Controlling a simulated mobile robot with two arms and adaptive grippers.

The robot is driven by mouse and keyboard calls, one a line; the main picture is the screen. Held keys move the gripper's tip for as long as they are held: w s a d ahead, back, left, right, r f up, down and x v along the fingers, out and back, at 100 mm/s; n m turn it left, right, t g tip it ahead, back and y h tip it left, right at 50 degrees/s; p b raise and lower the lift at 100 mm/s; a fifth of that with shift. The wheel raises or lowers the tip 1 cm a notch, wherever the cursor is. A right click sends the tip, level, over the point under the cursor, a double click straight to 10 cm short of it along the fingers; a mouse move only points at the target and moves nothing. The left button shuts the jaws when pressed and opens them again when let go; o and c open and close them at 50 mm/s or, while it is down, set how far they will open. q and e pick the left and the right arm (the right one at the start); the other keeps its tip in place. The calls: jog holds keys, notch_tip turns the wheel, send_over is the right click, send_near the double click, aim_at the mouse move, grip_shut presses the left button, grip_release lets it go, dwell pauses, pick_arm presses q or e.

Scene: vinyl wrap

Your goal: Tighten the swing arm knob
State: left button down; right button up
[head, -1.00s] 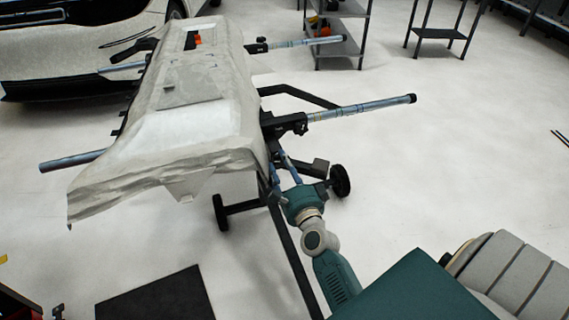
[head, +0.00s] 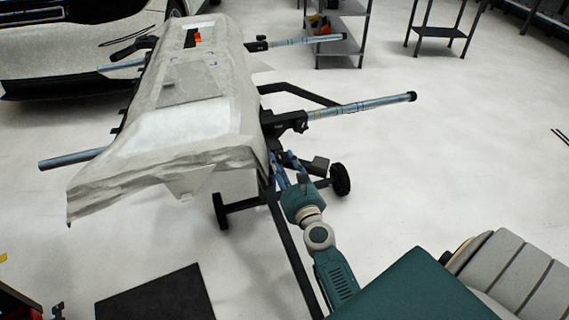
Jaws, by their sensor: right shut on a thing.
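A wheeled black stand carries a long panel (head: 185,125) under pale wrap, with metal swing arms sticking out at its sides. The near right swing arm (head: 360,106) reaches to the right from a black clamp block (head: 285,122). My right gripper (head: 284,170), on a teal and grey arm, is up against the stand just below this block. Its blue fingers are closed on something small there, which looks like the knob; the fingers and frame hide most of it. My left gripper is not in the head view.
The stand's black legs and wheels (head: 341,180) are close to my right arm. A car (head: 75,45) stands at the back left and a metal shelf (head: 338,40) at the back. A dark mat (head: 155,296) lies in front. The floor on the right is open.

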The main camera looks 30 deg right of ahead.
jog(key=m, duration=0.3)
jog(key=shift+s+d+f+m, duration=0.1)
jog(key=shift+d+m, duration=0.15)
jog(key=shift+m, duration=1.05)
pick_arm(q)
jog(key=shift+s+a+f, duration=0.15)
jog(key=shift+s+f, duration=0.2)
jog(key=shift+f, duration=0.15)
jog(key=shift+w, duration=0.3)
pick_arm(e)
jog(key=shift+f+m, duration=0.1)
jog(key=shift+m, duration=0.3)
jog(key=shift+a, duration=0.1)
